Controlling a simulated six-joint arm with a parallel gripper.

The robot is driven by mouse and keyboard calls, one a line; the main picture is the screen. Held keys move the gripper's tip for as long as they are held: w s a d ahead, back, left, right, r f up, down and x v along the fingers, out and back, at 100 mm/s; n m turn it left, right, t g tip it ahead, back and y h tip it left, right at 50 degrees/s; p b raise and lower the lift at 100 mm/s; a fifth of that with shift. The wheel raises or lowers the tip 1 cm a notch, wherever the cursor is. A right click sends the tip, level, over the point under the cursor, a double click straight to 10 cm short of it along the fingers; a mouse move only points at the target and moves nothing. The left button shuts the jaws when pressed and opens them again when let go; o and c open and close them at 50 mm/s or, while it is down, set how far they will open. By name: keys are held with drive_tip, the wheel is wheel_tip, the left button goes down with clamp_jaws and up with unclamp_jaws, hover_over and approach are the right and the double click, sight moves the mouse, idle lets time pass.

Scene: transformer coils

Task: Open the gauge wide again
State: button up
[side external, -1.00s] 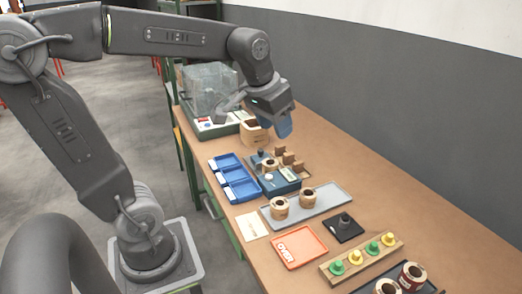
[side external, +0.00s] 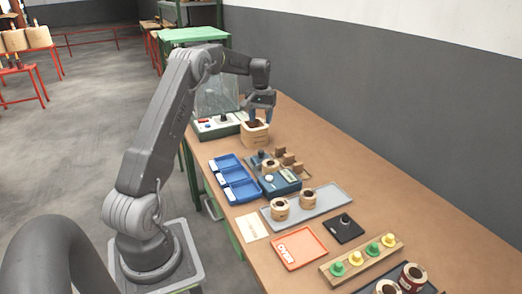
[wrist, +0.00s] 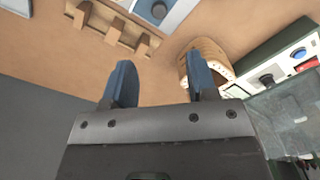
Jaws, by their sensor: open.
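A blue bench device (side external: 280,184), which looks like the gauge, sits mid-table with a pale round knob on its front. A tan coil (side external: 269,166) is at its back, near a small dark upright part; how wide its jaws stand I cannot tell. Part of what seems to be this device (wrist: 178,14) shows at the top of the wrist view. My gripper (side external: 261,119) points down over the far table, just above or beside a wooden bin (side external: 256,138). Its blue fingers (wrist: 162,82) are apart with nothing between them in the wrist view.
Blue trays (side external: 240,190) lie left of the device, and brown notched blocks (side external: 289,160) right of it. A grey tray (side external: 328,199) with two coils, an orange tray (side external: 299,246) and a plug rack (side external: 350,266) lie nearer. A tester with a clear cover (side external: 208,128) stands behind.

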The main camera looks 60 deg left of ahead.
sight(262, 158)
wheel_tip(262, 158, down, 14)
drive_tip(key=shift+d+r, duration=0.1)
drive_tip(key=shift+r, duration=0.15)
idle(0.3)
clamp_jaws()
idle(0.4)
